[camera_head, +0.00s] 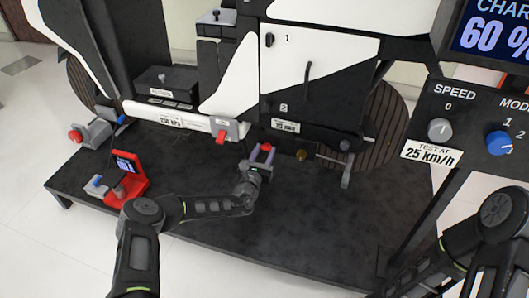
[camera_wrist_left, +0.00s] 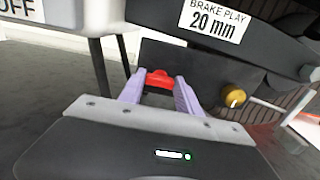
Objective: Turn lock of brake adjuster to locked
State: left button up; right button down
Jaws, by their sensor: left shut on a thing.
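A red part (camera_head: 267,148), which looks like the lock of the brake adjuster, sits low on the chassis, under the brake play label (camera_head: 286,126). My left gripper (camera_head: 262,155) reaches it from the front with its lavender fingers. In the left wrist view the red part (camera_wrist_left: 158,77) is between the fingertips of my left gripper (camera_wrist_left: 160,88), which is shut on it. A brass knob (camera_head: 301,155) is just right of the gripper, also in the left wrist view (camera_wrist_left: 232,97). The fingers partly hide the lock, and its locked marking is not readable. My right gripper is out of view.
A lever on a rod (camera_head: 345,172) hangs right of the brass knob. Another red handle (camera_head: 221,137) is up and left of my gripper. A red device with a screen (camera_head: 128,178) stands on the left of the dark platform (camera_head: 290,220), whose front is clear.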

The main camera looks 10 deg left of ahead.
pick_arm(q)
grip_shut()
jog(key=shift+r+n+p, duration=0.1)
jog(key=shift+n+p, duration=0.95)
jog(key=shift+n, duration=0.55)
jog(key=shift+a+n+p, duration=0.1)
jog(key=shift+n+p, duration=0.25)
jog(key=shift+n, duration=0.45)
jog(key=n, duration=0.2)
jog(key=shift+n+p, duration=0.3)
jog(key=shift+n, duration=0.1)
jog(key=n, duration=0.5)
jog(key=shift+f, duration=0.25)
jog(key=shift+n, duration=2.8)
